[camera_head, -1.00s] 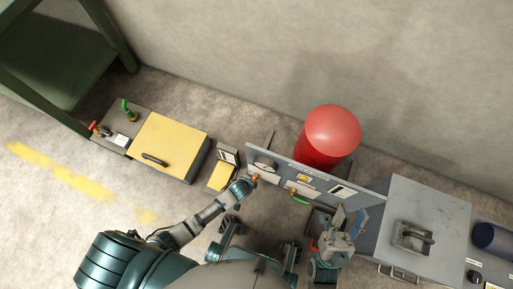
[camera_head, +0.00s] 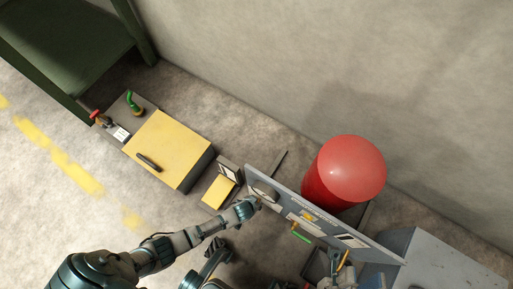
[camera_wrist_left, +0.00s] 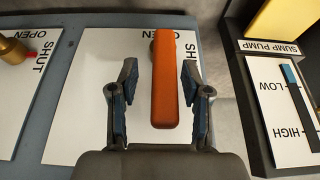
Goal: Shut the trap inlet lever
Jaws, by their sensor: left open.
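An orange lever (camera_wrist_left: 165,80) on a white plate (camera_wrist_left: 85,95) fills the middle of the left wrist view. Its pivot is at the top and its arm points down the picture. OPEN shows at the plate's top left; SHUT is partly hidden to the lever's right. No name shows on this plate. My left gripper (camera_wrist_left: 157,85) is open, one finger on each side of the lever, with visible gaps. In the head view my left gripper (camera_head: 256,203) is at the left part of the grey panel (camera_head: 365,246). My right gripper (camera_head: 342,266) is small and unclear below the panel.
A brass valve (camera_wrist_left: 14,50) with its own OPEN/SHUT plate is left of the lever. A sump pump switch (camera_wrist_left: 296,100) is at right. A green handle (camera_head: 300,237) hangs on the panel. A red tank (camera_head: 345,170) stands behind. A yellow-topped box (camera_head: 170,150) is left.

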